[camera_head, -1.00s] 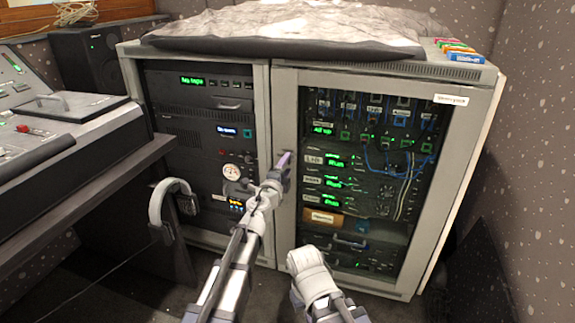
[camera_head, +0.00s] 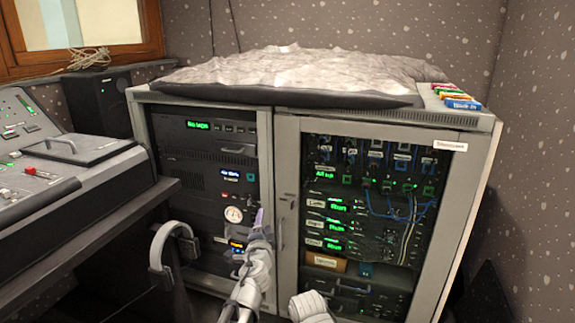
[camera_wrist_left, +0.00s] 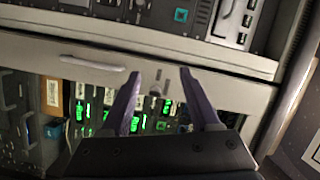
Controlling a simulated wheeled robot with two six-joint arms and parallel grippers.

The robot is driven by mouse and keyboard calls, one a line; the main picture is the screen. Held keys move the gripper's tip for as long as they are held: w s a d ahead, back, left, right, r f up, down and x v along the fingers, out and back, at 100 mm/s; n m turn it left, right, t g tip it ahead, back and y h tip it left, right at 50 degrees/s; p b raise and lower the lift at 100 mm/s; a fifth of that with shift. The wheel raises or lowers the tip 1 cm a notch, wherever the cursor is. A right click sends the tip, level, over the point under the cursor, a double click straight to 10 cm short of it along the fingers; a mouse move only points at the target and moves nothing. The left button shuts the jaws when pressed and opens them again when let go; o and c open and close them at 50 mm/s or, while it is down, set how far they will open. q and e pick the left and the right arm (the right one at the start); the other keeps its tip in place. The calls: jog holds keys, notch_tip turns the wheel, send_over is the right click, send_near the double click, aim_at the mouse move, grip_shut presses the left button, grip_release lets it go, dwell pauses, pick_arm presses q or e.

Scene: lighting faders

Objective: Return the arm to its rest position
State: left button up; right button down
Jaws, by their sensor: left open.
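My left gripper (camera_head: 257,222) stands in front of the rack cabinet (camera_head: 288,190), near the post between its two bays. In the left wrist view the left gripper (camera_wrist_left: 165,100) shows two purple fingers spread apart with nothing between them. Beyond the fingers is the pale cabinet frame with a bar handle (camera_wrist_left: 92,63) and lit green displays. My right arm (camera_head: 310,306) shows only in part at the bottom edge of the head view; its gripper cannot be made out.
A sloped mixing desk (camera_head: 45,160) stands at the left, with headphones (camera_head: 160,250) hanging at its edge. A black speaker (camera_head: 98,100) is behind it. A crumpled cover (camera_head: 295,72) and coloured labelled blocks (camera_head: 455,95) lie on top of the cabinet. The right wall is close.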

pick_arm(q)
jog(key=s+a+f+n+g+y+p, duration=0.1)
jog(key=s+a+f+n+g+y, duration=0.1)
jog(key=s+f+n+g, duration=0.35)
jog(key=s+a+f+n+g+y+p, duration=0.25)
jog(key=s+f+n+g, duration=0.2)
jog(key=s, duration=0.25)
jog(key=s+d+f+g+h+p, duration=0.1)
jog(key=s+d+f+g, duration=0.25)
jog(key=s, duration=0.55)
jog(key=s+d+f+g+h, duration=0.2)
jog(key=s+g, duration=0.2)
jog(key=s, duration=0.5)
notch_tip(320, 180, up, 38)
jog(key=n+p, duration=0.1)
jog(key=p, duration=3.7)
jog(key=shift+s+d, duration=0.25)
jog(key=shift+d, duration=0.05)
